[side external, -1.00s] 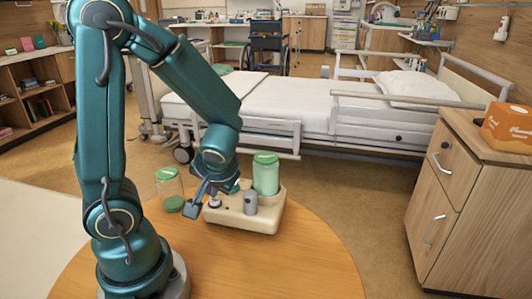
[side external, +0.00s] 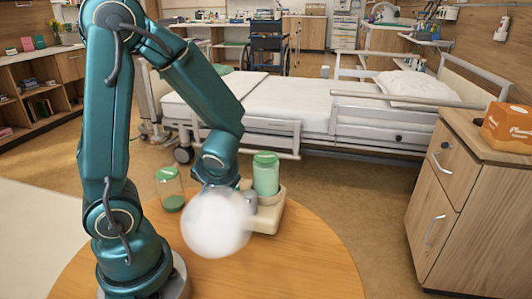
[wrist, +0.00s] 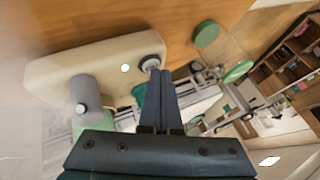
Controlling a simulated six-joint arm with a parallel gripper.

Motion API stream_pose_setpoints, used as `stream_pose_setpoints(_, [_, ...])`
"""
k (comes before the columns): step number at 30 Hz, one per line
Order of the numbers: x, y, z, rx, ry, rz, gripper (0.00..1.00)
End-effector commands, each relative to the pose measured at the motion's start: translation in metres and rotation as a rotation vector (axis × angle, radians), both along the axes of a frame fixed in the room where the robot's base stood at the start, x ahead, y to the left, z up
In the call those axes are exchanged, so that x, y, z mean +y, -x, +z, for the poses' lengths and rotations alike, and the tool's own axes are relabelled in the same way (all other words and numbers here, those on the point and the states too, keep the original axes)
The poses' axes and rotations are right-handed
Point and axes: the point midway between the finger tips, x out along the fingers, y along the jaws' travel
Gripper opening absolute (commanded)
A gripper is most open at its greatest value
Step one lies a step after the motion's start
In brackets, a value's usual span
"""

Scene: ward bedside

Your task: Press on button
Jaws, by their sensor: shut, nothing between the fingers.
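A cream appliance base (side external: 268,218) stands on the round wooden table, with a green-lidded jar (side external: 265,175) and a grey cylinder (side external: 270,197) on it. In the wrist view the base (wrist: 60,77) carries a round dark-rimmed button (wrist: 150,63) near one end. My gripper (wrist: 161,73) is shut and empty, its fingertips right beside the button; I cannot tell whether they touch. A small bright white spot (wrist: 125,68) shows on the base. In the side view a white misty ball (side external: 215,225) hides my fingertips and the button end of the base.
A clear jar with green contents (side external: 171,190) stands behind the base, to its left. The front of the round table (side external: 300,265) is clear. A bed (side external: 310,105) stands behind, and a wooden cabinet (side external: 470,200) is at the right.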

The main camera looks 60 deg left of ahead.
Motion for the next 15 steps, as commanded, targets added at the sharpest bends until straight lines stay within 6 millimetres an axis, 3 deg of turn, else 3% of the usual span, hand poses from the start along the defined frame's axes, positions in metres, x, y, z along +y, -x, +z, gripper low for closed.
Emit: stream_pose_setpoints(15, [0.0, 0.0, 0.012, -0.003, -0.001, 0.001, 0.0])
